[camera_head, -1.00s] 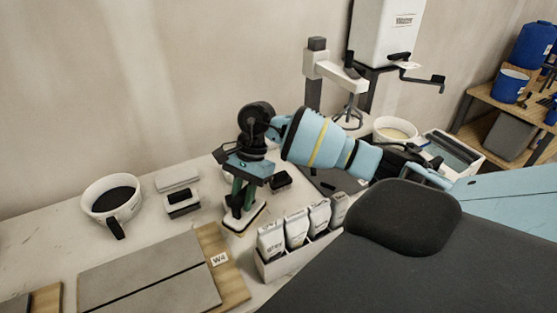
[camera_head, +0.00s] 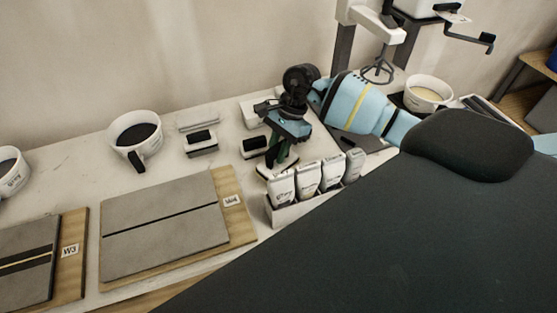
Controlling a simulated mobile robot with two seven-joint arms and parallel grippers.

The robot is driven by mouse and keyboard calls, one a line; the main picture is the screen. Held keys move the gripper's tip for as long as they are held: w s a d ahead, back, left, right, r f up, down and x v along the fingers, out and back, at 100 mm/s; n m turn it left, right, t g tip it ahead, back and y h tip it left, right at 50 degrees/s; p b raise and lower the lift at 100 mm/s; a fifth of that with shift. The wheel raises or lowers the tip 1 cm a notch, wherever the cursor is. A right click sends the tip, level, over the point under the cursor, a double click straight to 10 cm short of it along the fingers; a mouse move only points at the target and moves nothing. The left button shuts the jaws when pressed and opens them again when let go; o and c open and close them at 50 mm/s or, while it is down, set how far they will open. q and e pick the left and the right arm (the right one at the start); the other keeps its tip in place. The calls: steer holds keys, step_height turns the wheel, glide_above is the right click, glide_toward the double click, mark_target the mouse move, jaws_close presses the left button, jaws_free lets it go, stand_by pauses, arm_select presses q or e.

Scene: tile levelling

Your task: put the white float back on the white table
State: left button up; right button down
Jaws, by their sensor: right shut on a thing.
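My right gripper (camera_head: 279,155) points down and is shut on the white float, a small block with a pale base (camera_head: 264,171). The fingers and the bag box hide much of it. The float is low over the white table (camera_head: 70,189), just behind the box of bags; I cannot tell whether it touches the top. Two similar white blocks with dark tops stand left of it, one nearer (camera_head: 254,147) and one farther left (camera_head: 200,143). My left gripper is not in view.
A white box of bags (camera_head: 300,205) stands right in front of the gripper. A bucket with dark contents (camera_head: 135,138) stands at the back. A mixer stand (camera_head: 345,45) rises behind my arm.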

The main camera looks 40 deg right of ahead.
steer(key=shift+f, duration=2.35)
steer(key=shift+f, duration=0.2)
steer(key=c, duration=1.3)
jaws_free()
steer(key=shift+o, duration=0.2)
steer(key=shift+r, duration=0.1)
